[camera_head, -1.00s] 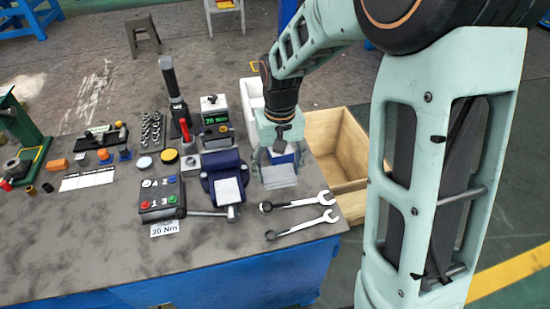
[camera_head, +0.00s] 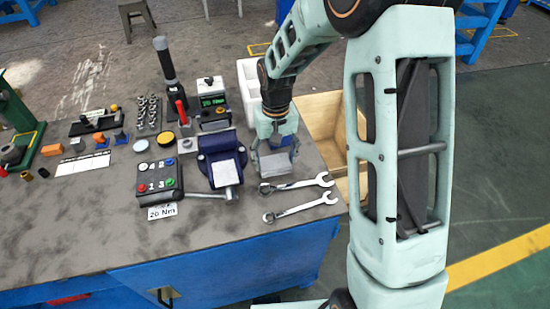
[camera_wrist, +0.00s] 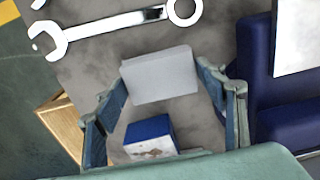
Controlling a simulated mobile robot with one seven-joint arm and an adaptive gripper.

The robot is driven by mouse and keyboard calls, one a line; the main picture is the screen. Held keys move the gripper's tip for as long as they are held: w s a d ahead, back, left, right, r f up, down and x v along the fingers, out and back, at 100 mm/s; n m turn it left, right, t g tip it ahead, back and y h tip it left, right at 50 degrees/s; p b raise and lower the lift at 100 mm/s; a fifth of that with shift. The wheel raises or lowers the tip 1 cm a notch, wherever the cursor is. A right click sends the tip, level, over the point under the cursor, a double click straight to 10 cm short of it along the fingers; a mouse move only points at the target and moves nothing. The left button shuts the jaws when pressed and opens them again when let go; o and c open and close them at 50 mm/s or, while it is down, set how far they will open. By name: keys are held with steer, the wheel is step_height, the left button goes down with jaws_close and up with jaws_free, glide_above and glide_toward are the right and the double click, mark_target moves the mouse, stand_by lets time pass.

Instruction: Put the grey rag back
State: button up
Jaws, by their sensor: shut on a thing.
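The grey rag (camera_wrist: 160,75) is a light grey folded block. My gripper (camera_wrist: 162,72) is shut on it, with one finger at each side in the wrist view. In the head view the rag (camera_head: 277,165) hangs under my gripper (camera_head: 276,148), close above or on the grey bench top (camera_head: 110,235), just right of the blue vise (camera_head: 220,165). I cannot tell whether it touches the bench. A blue and white box (camera_wrist: 148,138) shows between my fingers in the wrist view, beyond the rag; in the head view my gripper mostly hides it.
Two wrenches (camera_head: 300,207) lie in front of the rag. A white bin (camera_head: 250,80) and an open wooden crate (camera_head: 318,112) stand behind and right. A button box (camera_head: 158,178) and several tools fill the bench's left. The bench front is clear.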

mark_target(275, 162)
steer(key=shift+f, duration=0.2)
steer(key=o, duration=1.1)
steer(key=shift+r, duration=0.1)
step_height(275, 162, up, 12)
steer(key=p, duration=0.2)
steer(key=shift+r, duration=0.15)
